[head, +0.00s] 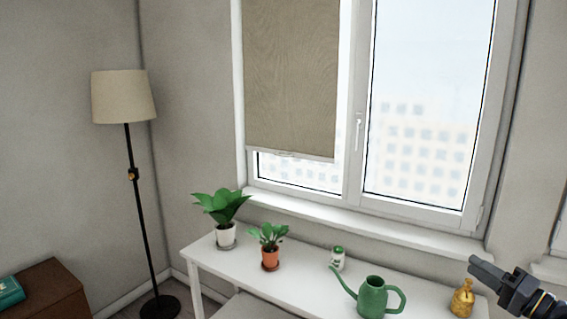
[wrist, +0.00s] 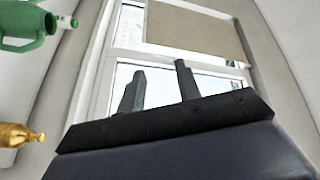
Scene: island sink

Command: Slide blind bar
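A beige roller blind (head: 292,75) hangs over the left window pane and covers most of it. Its light bottom bar (head: 290,154) sits a little above the sill, with a small pull tab near its middle. The blind also shows in the wrist view (wrist: 195,28). My gripper (head: 478,270) is at the lower right in the head view, well to the right of the blind and apart from it. In the wrist view its two fingers (wrist: 160,88) stand apart with nothing between them.
A white table (head: 290,283) stands under the window sill (head: 370,228). On it are two potted plants (head: 222,215), a small jar (head: 338,258), a green watering can (head: 372,296) and a yellow bottle (head: 462,298) close to my gripper. A floor lamp (head: 124,97) stands left.

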